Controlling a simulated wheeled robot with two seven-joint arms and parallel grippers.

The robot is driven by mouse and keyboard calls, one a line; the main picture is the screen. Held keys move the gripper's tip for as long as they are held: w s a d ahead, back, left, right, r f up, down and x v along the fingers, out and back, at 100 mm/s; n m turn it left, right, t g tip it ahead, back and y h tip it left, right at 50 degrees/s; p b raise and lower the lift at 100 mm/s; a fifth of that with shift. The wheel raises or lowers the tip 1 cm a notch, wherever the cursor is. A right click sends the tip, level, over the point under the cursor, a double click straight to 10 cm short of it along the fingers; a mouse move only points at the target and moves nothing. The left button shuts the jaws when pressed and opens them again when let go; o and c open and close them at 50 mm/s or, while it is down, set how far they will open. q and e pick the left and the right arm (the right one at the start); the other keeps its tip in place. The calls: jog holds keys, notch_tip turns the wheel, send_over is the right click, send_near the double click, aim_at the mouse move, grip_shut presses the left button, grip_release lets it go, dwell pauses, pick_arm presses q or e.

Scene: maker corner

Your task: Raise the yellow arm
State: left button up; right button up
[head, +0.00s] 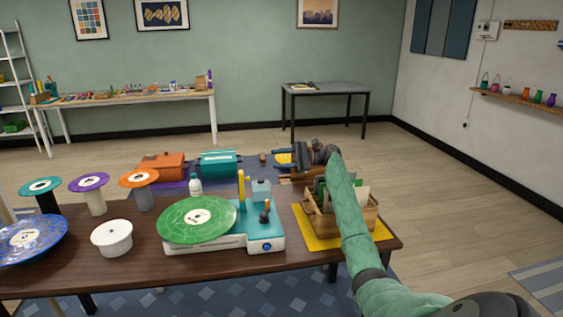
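The record player (225,245) has a white base and teal top and stands at the front of the dark table. A green record (197,219) lies on it. Its yellow arm (241,190) shows as a narrow yellow bar at the record's right rear; whether it stands upright or points away is hard to tell. A lever with an orange knob (265,212) stands to its right. My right gripper (303,154) is behind and right of the player, above the table's back, apart from the yellow arm. My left gripper is out of view.
A wooden crate of sleeves (325,222) on a yellow mat is beneath my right arm. A white bottle (195,186), clear bottle (261,190), white pot (112,238) and several discs on stands surround the player. Orange (162,167) and teal (221,164) cases are behind.

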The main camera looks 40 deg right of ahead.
jog(key=shift+s+d+r, duration=0.15)
jog(key=shift+s+r, duration=0.05)
jog(key=shift+s, duration=0.05)
